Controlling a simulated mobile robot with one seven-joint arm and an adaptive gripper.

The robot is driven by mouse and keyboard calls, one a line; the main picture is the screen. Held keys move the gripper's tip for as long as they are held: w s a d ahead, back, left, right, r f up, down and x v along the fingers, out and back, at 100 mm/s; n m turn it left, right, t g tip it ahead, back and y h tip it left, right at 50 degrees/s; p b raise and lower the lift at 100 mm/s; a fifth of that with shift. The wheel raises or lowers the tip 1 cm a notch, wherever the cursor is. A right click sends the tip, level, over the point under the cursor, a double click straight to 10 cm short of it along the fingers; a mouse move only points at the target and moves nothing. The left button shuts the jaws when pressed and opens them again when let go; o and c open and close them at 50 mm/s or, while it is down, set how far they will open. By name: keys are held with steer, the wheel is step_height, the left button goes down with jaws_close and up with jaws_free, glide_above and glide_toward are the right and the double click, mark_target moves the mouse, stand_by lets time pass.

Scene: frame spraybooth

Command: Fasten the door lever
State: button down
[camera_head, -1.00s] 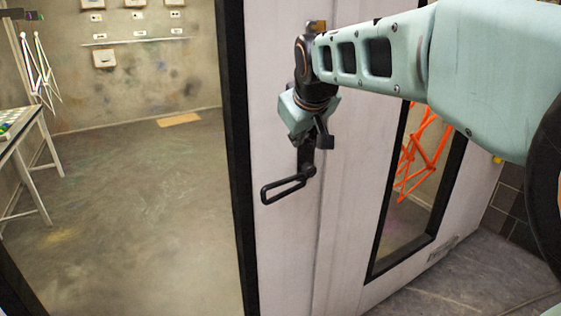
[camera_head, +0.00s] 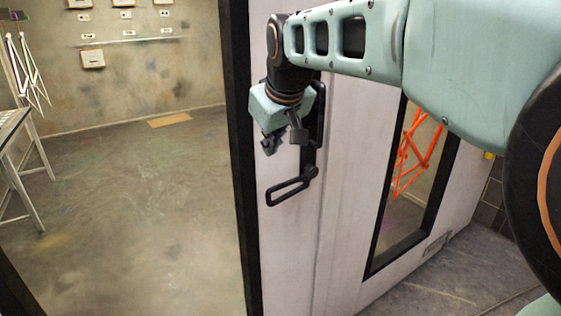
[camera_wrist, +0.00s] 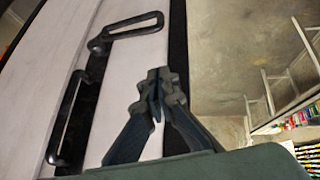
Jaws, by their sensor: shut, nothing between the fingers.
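The black door lever (camera_head: 287,191) is a long loop handle on the pale door (camera_head: 345,120). It points left and slightly down from its pivot, toward the dark door edge. In the wrist view the lever (camera_wrist: 137,26) shows at the top, and a black pull handle (camera_wrist: 68,118) is fixed beside it on the door. My gripper (camera_head: 270,146) is above the lever and to its left, apart from it. In the wrist view my gripper (camera_wrist: 158,105) is shut and empty, in front of the door's dark edge.
The doorway on the left opens onto a bare concrete floor (camera_head: 140,210). A table (camera_head: 25,150) stands at its far left. The door's window (camera_head: 410,185) shows an orange frame behind it.

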steer(key=p, duration=0.1)
glide_above(270, 193)
step_height(270, 193, down, 7)
step_height(270, 193, down, 4)
steer(key=shift+r+p, duration=0.1)
steer(key=shift+p, duration=0.35)
steer(key=shift+d+f, duration=0.15)
steer(key=shift+f, duration=0.45)
steer(key=shift+f, duration=0.1)
steer(key=shift+f+b, duration=0.35)
steer(key=shift+b, duration=0.35)
steer(key=shift+s+h, duration=0.15)
steer(key=shift+h, duration=0.15)
